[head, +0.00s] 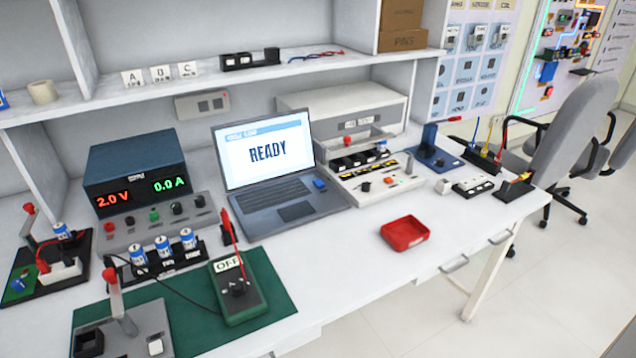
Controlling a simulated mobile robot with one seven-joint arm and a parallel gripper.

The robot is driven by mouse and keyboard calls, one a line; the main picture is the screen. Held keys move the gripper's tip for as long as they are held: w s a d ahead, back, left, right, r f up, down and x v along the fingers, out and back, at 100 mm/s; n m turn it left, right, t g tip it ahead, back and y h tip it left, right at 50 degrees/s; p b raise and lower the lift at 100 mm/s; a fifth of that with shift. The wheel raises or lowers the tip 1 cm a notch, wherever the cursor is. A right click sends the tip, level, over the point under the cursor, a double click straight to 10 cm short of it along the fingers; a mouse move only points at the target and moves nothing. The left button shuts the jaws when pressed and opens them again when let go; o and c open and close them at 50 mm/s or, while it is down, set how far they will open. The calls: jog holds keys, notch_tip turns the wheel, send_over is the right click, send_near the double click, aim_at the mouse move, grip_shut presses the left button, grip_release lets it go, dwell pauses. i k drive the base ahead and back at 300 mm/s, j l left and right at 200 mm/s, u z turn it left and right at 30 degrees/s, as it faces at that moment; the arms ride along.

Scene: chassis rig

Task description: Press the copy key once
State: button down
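An open laptop (250,150) stands on the white bench near the middle of the head view. Its screen shows the word READY in large letters. A dark keyboard (266,191) and touchpad face the bench's front edge. A small blue piece (320,184) sits at the right end of the laptop's keyboard deck. I cannot read any key label, so I cannot tell which key is the copy key. My gripper is not in view.
Left of the laptop are a power supply (136,172) reading 2.0 V and 0.0 A, several batteries in a holder, and a green multimeter (238,292) marked OFF. A grey test unit (372,180) stands right.

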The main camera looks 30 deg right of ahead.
aim_at(318, 183)
jog(key=l, duration=0.8)
jog(key=i+l+z, duration=0.1)
jog(key=l, duration=0.7)
